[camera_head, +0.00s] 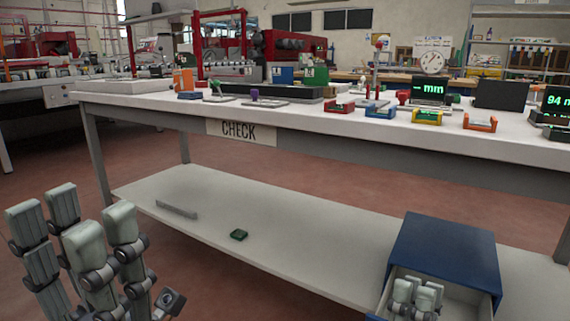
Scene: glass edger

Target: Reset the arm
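My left gripper (74,222) is in the lower left corner, in front of the workbench and pointing up. Its grey-green fingers stand apart with nothing between them, so it is open. My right gripper (416,292) is at the lower right, at the open drawer (456,298) of a blue cabinet (443,252). Only its pale fingertips show, close together over or inside the drawer. I cannot tell whether it is open or shut, and no object shows in it.
The workbench top (330,119) holds gauges, colored holders and displays. Its CHECK sign (241,132) hangs at the front edge. The lower shelf (290,238) carries a grey bar (177,209) and a small green block (239,235). The shelf's middle is mostly clear.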

